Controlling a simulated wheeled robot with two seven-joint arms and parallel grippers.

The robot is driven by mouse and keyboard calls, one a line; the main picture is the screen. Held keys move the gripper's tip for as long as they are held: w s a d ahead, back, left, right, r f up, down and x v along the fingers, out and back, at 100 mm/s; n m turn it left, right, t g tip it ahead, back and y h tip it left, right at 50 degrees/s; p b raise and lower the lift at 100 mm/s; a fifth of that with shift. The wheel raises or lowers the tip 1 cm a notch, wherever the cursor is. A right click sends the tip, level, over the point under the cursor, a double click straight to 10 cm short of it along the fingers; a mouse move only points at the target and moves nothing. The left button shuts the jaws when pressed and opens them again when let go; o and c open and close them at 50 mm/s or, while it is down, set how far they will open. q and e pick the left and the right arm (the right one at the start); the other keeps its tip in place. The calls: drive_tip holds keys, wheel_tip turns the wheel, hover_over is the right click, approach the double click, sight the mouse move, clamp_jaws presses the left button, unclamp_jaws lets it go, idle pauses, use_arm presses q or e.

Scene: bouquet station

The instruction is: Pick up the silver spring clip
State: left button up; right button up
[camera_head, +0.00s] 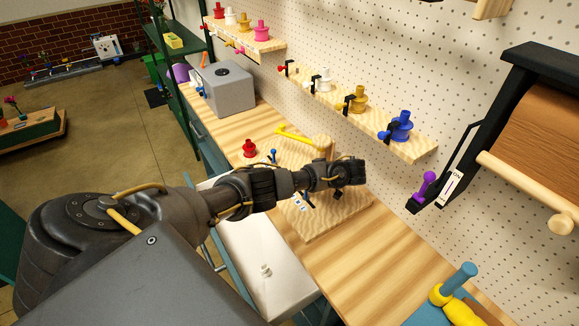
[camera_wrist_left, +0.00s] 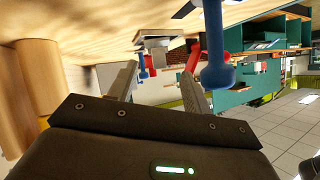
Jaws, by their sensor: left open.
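A small pale silvery item (camera_head: 265,270) sits in the open white drawer (camera_head: 245,245) below the bench front; it may be the silver spring clip, but it is too small to tell. My left arm crosses the head view from the left. Its gripper (camera_head: 350,173) is above the wooden board (camera_head: 350,212) on the bench, well apart from the drawer. In the left wrist view the two fingers of the left gripper (camera_wrist_left: 160,82) stand apart with nothing held between them. I make out no silver clip in the wrist view. My right gripper is not in view.
A wooden post (camera_head: 323,146), yellow tool (camera_head: 294,135) and red spool (camera_head: 249,148) are near the board. Wall shelves hold coloured spools, including a blue one (camera_head: 402,125). A grey box (camera_head: 226,87) stands farther back; a paper roll (camera_head: 543,110) hangs right.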

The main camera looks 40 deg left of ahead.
use_arm(q)
drive_tip(key=b+x, duration=0.2)
drive_tip(key=x, duration=0.1)
drive_tip(key=shift+d+f, duration=0.1)
drive_tip(key=shift+f, duration=0.05)
drive_tip(key=shift+a+p, duration=0.6)
drive_tip(key=shift+p, duration=0.1)
drive_tip(key=shift+a+f, duration=0.2)
drive_tip(key=shift+a, duration=0.1)
drive_tip(key=shift+s+d, duration=0.1)
drive_tip(key=shift+d, duration=0.05)
drive_tip(key=c, duration=0.4)
clamp_jaws()
